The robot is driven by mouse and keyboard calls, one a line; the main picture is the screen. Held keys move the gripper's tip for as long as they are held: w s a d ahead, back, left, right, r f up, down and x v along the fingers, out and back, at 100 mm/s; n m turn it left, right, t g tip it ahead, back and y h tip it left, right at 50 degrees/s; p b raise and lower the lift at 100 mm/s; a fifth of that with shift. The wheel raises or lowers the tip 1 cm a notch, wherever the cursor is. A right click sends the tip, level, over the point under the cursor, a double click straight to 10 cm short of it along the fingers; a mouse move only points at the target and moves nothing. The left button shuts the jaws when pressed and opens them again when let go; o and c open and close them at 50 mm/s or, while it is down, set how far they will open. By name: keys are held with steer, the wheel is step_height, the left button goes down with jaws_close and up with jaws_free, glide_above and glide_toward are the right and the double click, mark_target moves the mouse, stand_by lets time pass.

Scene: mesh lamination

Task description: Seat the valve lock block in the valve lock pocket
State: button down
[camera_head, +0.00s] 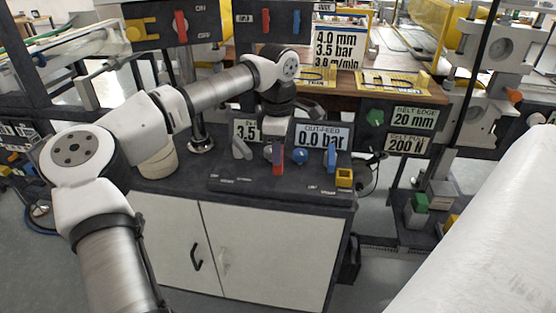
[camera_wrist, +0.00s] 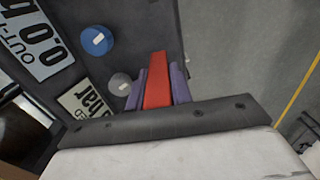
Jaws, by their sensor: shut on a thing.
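My gripper (camera_wrist: 158,88) is shut on a red block (camera_wrist: 158,78), which sits upright between its two purple-grey fingers in the wrist view. The red block also shows in the head view (camera_head: 278,159), above the dark bench top near the dials. I take it to be the valve lock block. Its lower end and whether it touches the bench cannot be told. A small yellow holder with a dark opening (camera_head: 344,177) stands at the bench's front right corner, right of the block. It may be the valve lock pocket; no label on it is readable. It is not visible in the wrist view.
A blue knob (camera_head: 299,157) and an upright blue lever (camera_head: 331,154) stand between the block and the yellow holder. An OUT-FEED sign (camera_head: 323,134) rises behind them. The front strip of the dark bench top (camera_head: 285,185) is mostly clear.

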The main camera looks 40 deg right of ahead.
step_height(320, 180, up, 17)
